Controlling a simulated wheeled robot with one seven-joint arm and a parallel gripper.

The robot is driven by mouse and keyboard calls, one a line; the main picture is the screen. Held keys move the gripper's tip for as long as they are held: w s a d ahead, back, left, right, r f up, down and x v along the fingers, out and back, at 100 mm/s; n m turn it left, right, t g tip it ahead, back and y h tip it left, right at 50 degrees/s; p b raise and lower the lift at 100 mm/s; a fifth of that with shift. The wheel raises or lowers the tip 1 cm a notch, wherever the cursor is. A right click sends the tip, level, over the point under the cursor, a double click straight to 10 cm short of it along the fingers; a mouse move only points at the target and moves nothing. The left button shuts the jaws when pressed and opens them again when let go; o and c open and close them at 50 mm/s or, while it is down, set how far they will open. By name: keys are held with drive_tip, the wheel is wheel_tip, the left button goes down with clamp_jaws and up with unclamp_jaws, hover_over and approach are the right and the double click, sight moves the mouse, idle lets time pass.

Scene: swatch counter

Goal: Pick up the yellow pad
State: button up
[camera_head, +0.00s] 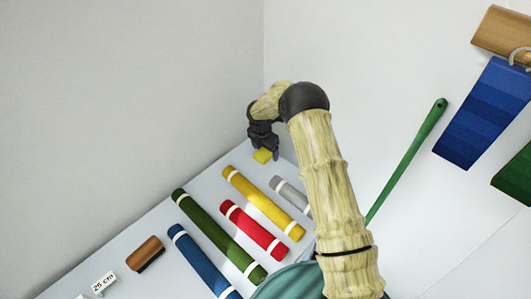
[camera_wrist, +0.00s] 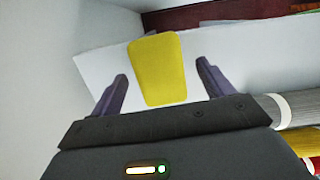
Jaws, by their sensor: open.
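The yellow pad (camera_head: 262,156) lies flat on the pale counter near its back corner, just beneath my gripper (camera_head: 265,147). In the wrist view the yellow pad (camera_wrist: 159,70) is a rounded slab lying between and a little beyond the two dark fingers. My gripper also shows in the wrist view (camera_wrist: 162,78), with its fingers spread and a gap on each side of the pad. Nothing is held. The gripper hides part of the pad's upper side in the head view.
Fabric rolls lie on the counter: grey (camera_head: 288,193), yellow (camera_head: 263,203), red (camera_head: 254,229), green (camera_head: 218,236) and blue (camera_head: 202,261). A brown block (camera_head: 145,253) is at left. Walls stand close behind the pad. A green stick (camera_head: 407,159) leans at right.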

sight(265, 151)
drive_tip(key=shift+c, duration=0.4)
drive_tip(key=c, duration=1)
wheel_tip(265, 151, up, 10)
drive_tip(key=shift+r+b, duration=0.1)
drive_tip(key=shift+b, duration=1.05)
drive_tip(key=o, duration=0.4)
drive_tip(key=c, duration=0.3)
